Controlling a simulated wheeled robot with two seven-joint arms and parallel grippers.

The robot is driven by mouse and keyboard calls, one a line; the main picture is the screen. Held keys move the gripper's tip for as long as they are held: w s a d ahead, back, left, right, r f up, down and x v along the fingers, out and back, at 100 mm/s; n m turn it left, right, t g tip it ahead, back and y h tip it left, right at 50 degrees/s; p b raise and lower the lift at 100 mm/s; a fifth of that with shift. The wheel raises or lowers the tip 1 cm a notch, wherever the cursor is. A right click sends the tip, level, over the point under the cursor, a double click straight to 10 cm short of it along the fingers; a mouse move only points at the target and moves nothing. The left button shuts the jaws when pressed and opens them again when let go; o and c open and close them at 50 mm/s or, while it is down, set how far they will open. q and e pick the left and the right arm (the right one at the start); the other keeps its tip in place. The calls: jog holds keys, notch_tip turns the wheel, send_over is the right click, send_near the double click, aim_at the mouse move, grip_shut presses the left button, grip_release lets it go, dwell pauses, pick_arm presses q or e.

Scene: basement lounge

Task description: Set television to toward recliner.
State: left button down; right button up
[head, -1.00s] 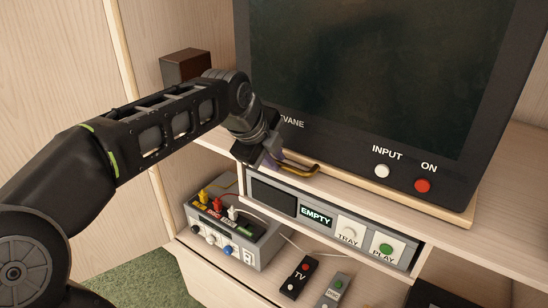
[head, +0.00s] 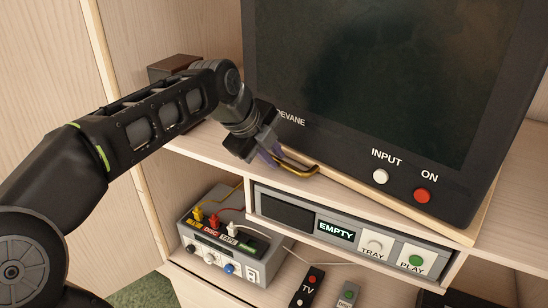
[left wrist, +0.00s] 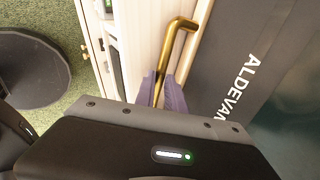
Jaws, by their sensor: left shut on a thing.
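The television (head: 365,85) is a dark set with a blank screen, standing on a thin wooden board (head: 400,207) on the shelf. INPUT and ON buttons are at its lower right. A brass handle (head: 308,172) sticks out at the board's front edge, below the television. My left gripper (head: 277,156) is shut on this handle. In the left wrist view its purple fingers (left wrist: 168,92) close around the brass bar (left wrist: 177,42), beside the television's ALDEVANE lettering. My right gripper does not show. The recliner is not in view.
Below the shelf sits a disc player (head: 340,232) reading EMPTY. A switch box (head: 222,235) with plugged cables and two remotes (head: 308,287) lie lower down. A dark brown box (head: 177,68) stands behind my left arm. A cabinet side panel is at left.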

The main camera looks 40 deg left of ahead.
pick_arm(q)
jog(key=shift+w+a+m+h, duration=0.15)
jog(key=shift+w+a, duration=0.15)
jog(key=shift+a, duration=0.2)
jog(key=shift+w+a+m+h, duration=0.15)
jog(key=shift+w+a, duration=0.15)
jog(key=shift+a, duration=0.2)
jog(key=shift+w+a+m, duration=0.25)
jog(key=shift+w+m, duration=0.05)
jog(key=shift+w, duration=0.05)
jog(key=shift+a+r, duration=0.1)
jog(key=shift+a, duration=0.1)
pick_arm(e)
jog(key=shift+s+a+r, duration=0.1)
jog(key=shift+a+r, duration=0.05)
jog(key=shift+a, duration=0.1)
pick_arm(q)
jog(key=c, duration=1.4)
grip_release()
jog(key=shift+w+a, duration=0.1)
